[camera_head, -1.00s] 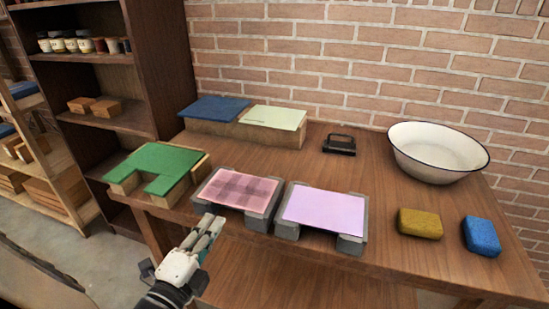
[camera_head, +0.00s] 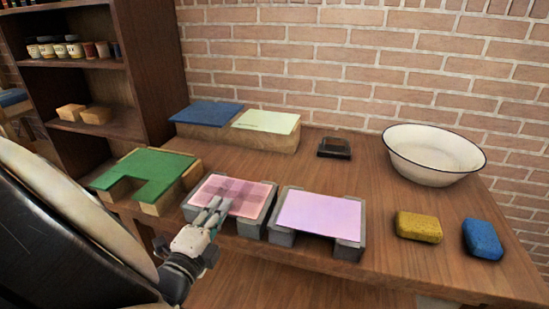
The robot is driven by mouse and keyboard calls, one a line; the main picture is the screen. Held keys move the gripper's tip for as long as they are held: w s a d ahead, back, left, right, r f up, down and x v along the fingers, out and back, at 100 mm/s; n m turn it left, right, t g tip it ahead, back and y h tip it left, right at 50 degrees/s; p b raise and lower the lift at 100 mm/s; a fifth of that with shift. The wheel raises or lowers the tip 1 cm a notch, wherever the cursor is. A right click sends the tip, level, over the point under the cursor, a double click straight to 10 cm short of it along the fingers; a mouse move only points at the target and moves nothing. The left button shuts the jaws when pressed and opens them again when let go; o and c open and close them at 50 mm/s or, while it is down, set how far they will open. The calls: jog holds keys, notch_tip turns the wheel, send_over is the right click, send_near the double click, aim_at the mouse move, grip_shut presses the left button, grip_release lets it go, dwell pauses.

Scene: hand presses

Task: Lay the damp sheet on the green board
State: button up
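A pink sheet with darker, damp-looking patches (camera_head: 240,190) lies flat on a grey block (camera_head: 251,226) near the table's front. The green board (camera_head: 160,166), notched at its front, rests on a wooden base to the left. A plain lilac-pink sheet (camera_head: 320,212) lies on a second grey block to the right. My gripper (camera_head: 215,207) is at the front edge of the patched sheet, its fingers covering part of that edge. The fingers look close together; I cannot tell whether they are shut or whether the sheet lies between them.
A blue panel (camera_head: 207,113) and a pale green sheet (camera_head: 266,122) lie on a wooden block behind. A dark tool (camera_head: 335,148), a white basin (camera_head: 433,158), a yellow sponge (camera_head: 418,226) and a blue sponge (camera_head: 482,239) are to the right. My arm blocks the lower left.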

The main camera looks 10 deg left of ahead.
grip_shut()
notch_tip(320, 180, up, 3)
jog(key=p, duration=0.3)
jog(key=shift+s+r+p, duration=0.1)
jog(key=shift+p, duration=0.25)
jog(key=s+a+r+p, duration=0.1)
jog(key=s+p, duration=0.5)
jog(key=s, duration=0.5)
jog(key=s+r+p, duration=0.1)
jog(key=s+p, duration=0.5)
jog(key=s, duration=0.5)
jog(key=shift+a+r+p, duration=0.3)
jog(key=shift+a+p, duration=0.05)
jog(key=shift+p, duration=0.05)
dwell(0.3)
